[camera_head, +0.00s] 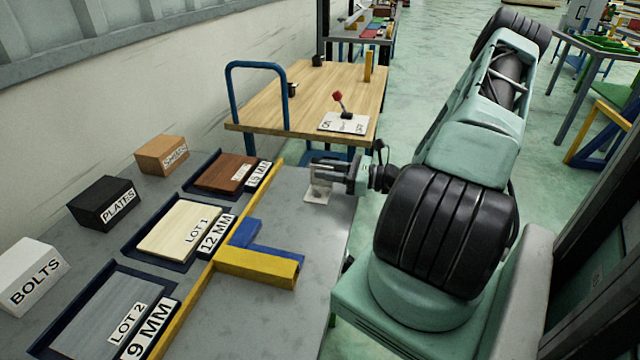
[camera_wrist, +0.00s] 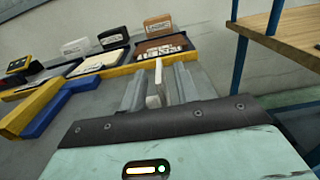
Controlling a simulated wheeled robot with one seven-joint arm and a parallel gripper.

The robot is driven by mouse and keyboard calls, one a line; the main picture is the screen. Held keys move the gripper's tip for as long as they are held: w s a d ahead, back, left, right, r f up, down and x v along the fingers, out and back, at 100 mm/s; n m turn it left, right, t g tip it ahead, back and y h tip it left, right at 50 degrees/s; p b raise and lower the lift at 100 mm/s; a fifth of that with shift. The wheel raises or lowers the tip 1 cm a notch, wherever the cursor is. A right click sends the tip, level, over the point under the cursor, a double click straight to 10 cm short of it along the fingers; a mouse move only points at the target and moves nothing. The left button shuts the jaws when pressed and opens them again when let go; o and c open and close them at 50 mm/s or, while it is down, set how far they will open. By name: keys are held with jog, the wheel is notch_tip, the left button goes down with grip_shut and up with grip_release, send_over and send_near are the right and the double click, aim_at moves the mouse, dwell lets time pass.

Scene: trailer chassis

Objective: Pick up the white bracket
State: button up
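The white bracket (camera_head: 317,194) is at the far right part of the grey table, under my gripper (camera_head: 318,168) in the head view. Its flat base appears to lie on the table, and my gripper hides part of it. In the wrist view an upright white plate of the bracket (camera_wrist: 158,82) stands between the two grey fingers of my gripper (camera_wrist: 160,88). The fingers are apart, one on each side of the plate. Whether either finger touches the plate is not clear.
A yellow bar (camera_head: 262,267) and a blue bar (camera_head: 243,235) lie left of my gripper. Beyond them are labelled trays, such as the 12 MM tray (camera_head: 152,258), and boxes. A wooden cart (camera_head: 335,88) with a blue handle stands behind the table.

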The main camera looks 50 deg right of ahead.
aim_at(315, 165)
jog(key=shift+x, duration=1.85)
grip_shut()
jog(key=shift+r, duration=0.1)
